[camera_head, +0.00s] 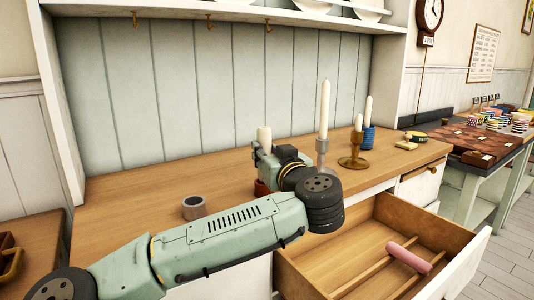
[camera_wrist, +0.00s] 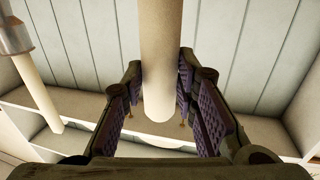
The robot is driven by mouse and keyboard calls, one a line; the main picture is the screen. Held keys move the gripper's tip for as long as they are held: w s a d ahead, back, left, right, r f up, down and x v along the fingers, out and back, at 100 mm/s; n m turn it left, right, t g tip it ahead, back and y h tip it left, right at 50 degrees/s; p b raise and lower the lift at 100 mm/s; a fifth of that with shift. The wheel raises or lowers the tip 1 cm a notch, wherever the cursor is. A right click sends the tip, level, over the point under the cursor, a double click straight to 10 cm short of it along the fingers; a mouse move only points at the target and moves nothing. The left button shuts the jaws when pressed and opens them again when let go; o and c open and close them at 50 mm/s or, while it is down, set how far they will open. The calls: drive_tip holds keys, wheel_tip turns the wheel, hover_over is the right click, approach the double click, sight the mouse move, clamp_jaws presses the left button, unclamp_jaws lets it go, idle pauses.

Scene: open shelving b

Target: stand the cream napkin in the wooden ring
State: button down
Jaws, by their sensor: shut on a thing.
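The cream napkin (camera_wrist: 160,60) is a smooth roll between my gripper's purple-lined fingers in the wrist view. One rounded end shows there, and the other runs out of the frame. In the head view a short cream end of it (camera_head: 264,133) sticks up above my gripper (camera_head: 264,152), which is shut on it over the wooden counter. The napkin looks about upright; its lower part is hidden by my arm. A reddish-brown object (camera_head: 261,188) shows partly behind my wrist; I cannot tell if it is the wooden ring. A grey, hollow round piece (camera_head: 193,207) stands left of my gripper.
A silver candlestick (camera_head: 321,157) with a tall candle stands close right of my gripper. Beyond are a brass candle holder (camera_head: 352,163) and a blue cup (camera_head: 369,138). An open drawer (camera_head: 462,240) holding a pink roll (camera_head: 408,257) juts out in front. The counter's left part is mostly clear.

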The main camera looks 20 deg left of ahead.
drive_tip(key=shift+f+b, duration=1.8)
drive_tip(key=shift+b, duration=0.5)
idle(0.8)
idle(0.3)
drive_tip(key=c, duration=1.2)
unclamp_jaws()
